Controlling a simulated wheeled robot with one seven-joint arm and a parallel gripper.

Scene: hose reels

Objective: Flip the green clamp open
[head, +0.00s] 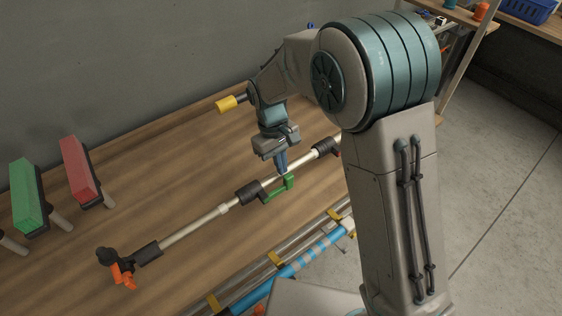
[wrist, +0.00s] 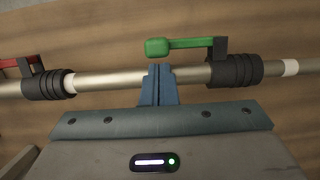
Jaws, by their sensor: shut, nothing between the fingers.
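The green clamp (head: 280,190) is a lever on a black collar (head: 250,192) around a pale metal pipe above the wooden table. In the wrist view the green lever (wrist: 185,43) runs left from its black collar (wrist: 235,70), alongside the pipe, and ends in a thicker knob. My gripper (head: 282,170) is shut and empty, pointing down at the pipe. In the wrist view its blue fingertips (wrist: 159,70) are together over the pipe, just below the lever's knob. I cannot tell whether they touch the pipe or lever.
A red lever (wrist: 18,63) sits on another black collar (wrist: 47,84) to the left in the wrist view. An orange clamp (head: 122,272) is at the pipe's near left end. Green (head: 28,195) and red (head: 79,168) blocks stand at the far left. Blue pipe (head: 300,262) lies below.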

